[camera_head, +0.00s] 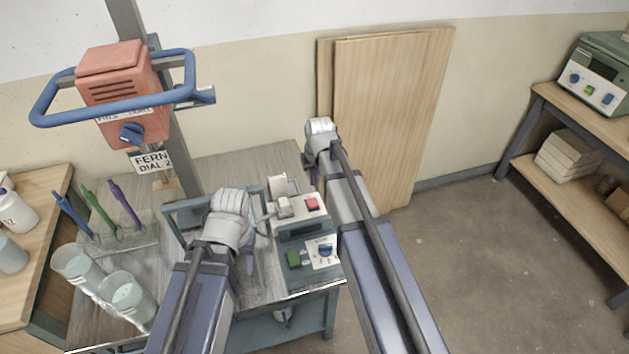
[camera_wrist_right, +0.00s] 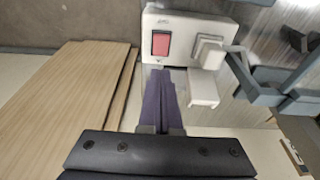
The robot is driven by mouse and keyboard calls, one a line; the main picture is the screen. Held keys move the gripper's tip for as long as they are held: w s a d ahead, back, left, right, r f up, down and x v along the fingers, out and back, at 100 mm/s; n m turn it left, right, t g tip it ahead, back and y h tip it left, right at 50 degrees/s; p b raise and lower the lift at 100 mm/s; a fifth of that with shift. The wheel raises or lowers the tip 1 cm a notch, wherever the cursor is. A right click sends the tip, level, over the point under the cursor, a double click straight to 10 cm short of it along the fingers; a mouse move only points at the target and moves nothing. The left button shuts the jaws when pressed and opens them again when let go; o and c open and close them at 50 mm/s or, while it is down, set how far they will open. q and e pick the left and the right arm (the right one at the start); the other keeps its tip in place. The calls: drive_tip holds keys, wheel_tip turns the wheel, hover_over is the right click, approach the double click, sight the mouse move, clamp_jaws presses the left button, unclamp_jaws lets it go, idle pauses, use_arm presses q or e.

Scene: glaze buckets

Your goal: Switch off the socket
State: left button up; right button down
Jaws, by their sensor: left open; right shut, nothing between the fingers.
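The socket (camera_head: 314,216) is a white block at the right of the grey work surface, with a red rocker switch (camera_head: 311,203) and a pale plug (camera_head: 283,207) beside it. In the right wrist view the red switch (camera_wrist_right: 160,43) is at the upper middle, left of the plug (camera_wrist_right: 208,52). My right gripper (camera_wrist_right: 164,71) is shut and empty, its purple fingertips just below the switch; I cannot tell whether they touch the socket. In the head view its fingers are mostly hidden. My left gripper (camera_head: 250,260) is open over the surface, left of the socket, fingers partly hidden.
A box with a green button and dial (camera_head: 321,252) stands in front of the socket. A red unit with a blue ring (camera_head: 125,90) hangs on a post at left. Clear beakers (camera_head: 125,295) stand front left. Wooden boards (camera_head: 385,110) lean on the wall behind.

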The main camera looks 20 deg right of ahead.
sight(313, 203)
drive_tip(key=b+x, duration=0.2)
drive_tip(key=x, duration=0.1)
drive_tip(key=b+x, duration=0.3)
drive_tip(key=s+b+x, duration=0.1)
drive_tip(key=b+x, duration=0.2)
drive_tip(key=shift+f, duration=0.1)
drive_tip(key=shift+s+f+b, duration=0.15)
drive_tip(key=shift+f+b, duration=0.4)
use_arm(q)
wheel_tip(313, 203, down, 10)
drive_tip(key=shift+f+b, duration=0.6)
drive_tip(key=shift+f, duration=0.1)
use_arm(e)
drive_tip(key=shift+s+f+t, duration=0.35)
drive_tip(key=shift+f+t, duration=0.05)
drive_tip(key=shift+f, duration=0.05)
use_arm(q)
drive_tip(key=shift+r, duration=0.1)
use_arm(e)
drive_tip(key=shift+w+r, duration=0.1)
drive_tip(key=shift+r, duration=0.1)
drive_tip(key=shift+w, duration=0.25)
use_arm(q)
drive_tip(key=shift+r+p, duration=0.25)
drive_tip(key=shift+p, duration=0.1)
use_arm(e)
drive_tip(key=shift+w+r, duration=0.2)
drive_tip(key=shift+w, duration=0.4)
